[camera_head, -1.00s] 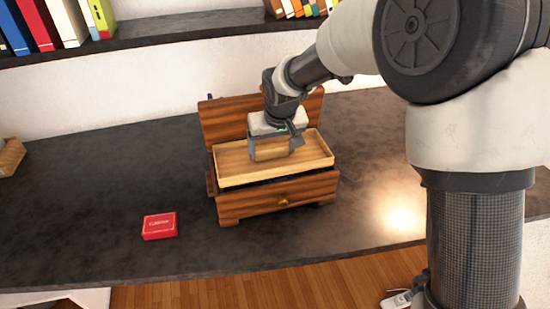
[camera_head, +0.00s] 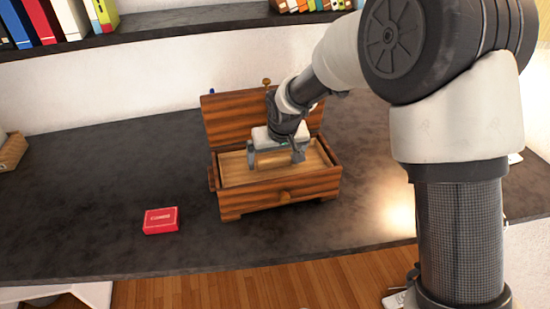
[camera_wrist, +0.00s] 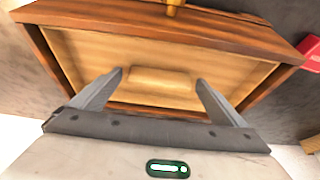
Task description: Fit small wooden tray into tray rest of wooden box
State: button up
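The small light wooden tray (camera_head: 236,172) lies inside the dark-striped wooden box (camera_head: 262,203), its floor below the box's rim. In the wrist view the tray (camera_wrist: 85,62) sits within the box walls, with a raised block-like handle (camera_wrist: 160,77) in its middle. My gripper (camera_head: 279,163) is low over the tray. In the wrist view its fingers are spread on either side of the handle, with a small gap at each end. The box's lid (camera_head: 235,118) stands open behind. The support under the tray is hidden.
A red card box (camera_head: 161,220) lies on the dark counter (camera_head: 100,190) left of the wooden box. Another wooden object (camera_head: 12,152) is at the far left. A book shelf (camera_head: 160,30) runs along the back wall. The counter's left side is largely clear.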

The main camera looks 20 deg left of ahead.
jog(key=shift+r, duration=0.55)
jog(key=p+v, duration=0.2)
jog(key=v, duration=0.9)
jog(key=s+d+r+m, duration=0.1)
jog(key=s+d+r, duration=0.15)
jog(key=d, duration=0.25)
jog(key=s+d+r+m+t+h, duration=0.1)
jog(key=d+r, duration=0.3)
jog(key=d, duration=0.2)
jog(key=s+d+r+m, duration=0.1)
jog(key=s+d+r, duration=0.15)
jog(key=d, duration=0.25)
jog(key=s+d+r+m+h, duration=0.1)
jog(key=s+d+m, duration=0.2)
jog(key=s+d, duration=1)
jog(key=shift+s+d+t, duration=0.3)
jog(key=shift+s+d, duration=0.05)
jog(key=shift+s, duration=0.75)
jog(key=shift+r, duration=0.3)
